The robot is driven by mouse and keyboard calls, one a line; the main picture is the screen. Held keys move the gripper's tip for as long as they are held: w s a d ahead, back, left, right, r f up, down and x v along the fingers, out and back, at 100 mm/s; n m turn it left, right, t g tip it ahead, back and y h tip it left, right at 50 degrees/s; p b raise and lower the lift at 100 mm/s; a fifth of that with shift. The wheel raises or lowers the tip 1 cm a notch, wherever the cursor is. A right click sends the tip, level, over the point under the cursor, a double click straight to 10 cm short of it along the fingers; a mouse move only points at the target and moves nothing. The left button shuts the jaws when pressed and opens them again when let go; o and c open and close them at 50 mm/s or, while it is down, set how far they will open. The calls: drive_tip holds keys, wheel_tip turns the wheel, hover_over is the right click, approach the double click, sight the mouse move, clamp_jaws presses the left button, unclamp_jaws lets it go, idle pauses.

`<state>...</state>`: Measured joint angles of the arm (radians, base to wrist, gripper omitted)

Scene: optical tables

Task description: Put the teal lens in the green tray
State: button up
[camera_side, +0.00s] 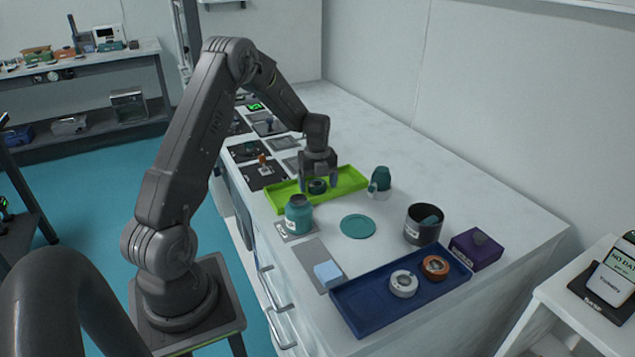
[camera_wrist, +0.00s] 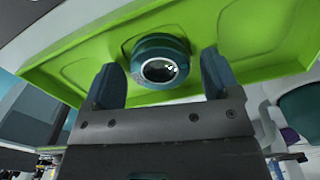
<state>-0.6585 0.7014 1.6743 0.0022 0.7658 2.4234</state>
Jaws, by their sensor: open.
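The teal lens (camera_side: 317,186) is a short round piece with a dark centre. It lies in the green tray (camera_side: 347,182) near the tray's middle. In the wrist view the lens (camera_wrist: 160,61) shows its glass and pale inner ring, with the tray's green floor (camera_wrist: 95,52) around it. My gripper (camera_side: 319,182) is just above the tray at the lens. In the wrist view its two fingers (camera_wrist: 160,82) are spread apart, one to each side of the lens, with a gap visible between them and it.
In front are a teal jar (camera_side: 298,215), a teal disc (camera_side: 358,226) and a dark cup (camera_side: 423,224). A blue tray (camera_side: 372,318) holds a white ring (camera_side: 403,283) and an orange ring (camera_side: 435,267).

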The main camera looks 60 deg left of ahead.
sight(318, 184)
wheel_tip(318, 184, up, 12)
drive_tip(key=s+d+r+n+t, duration=0.1)
drive_tip(key=s+d+r+n, duration=0.1)
drive_tip(key=d+r+n, duration=0.5)
drive_tip(key=s+d+r+n+t, duration=0.2)
drive_tip(key=s+d+n, duration=0.4)
drive_tip(key=s+d, duration=0.3)
drive_tip(key=s+d+r+n+t, duration=0.2)
drive_tip(key=s+d+n, duration=0.5)
drive_tip(key=d, duration=0.6)
drive_tip(key=shift+s+d+t, duration=0.3)
drive_tip(key=shift+s+d, duration=0.1)
drive_tip(key=shift+s, duration=0.5)
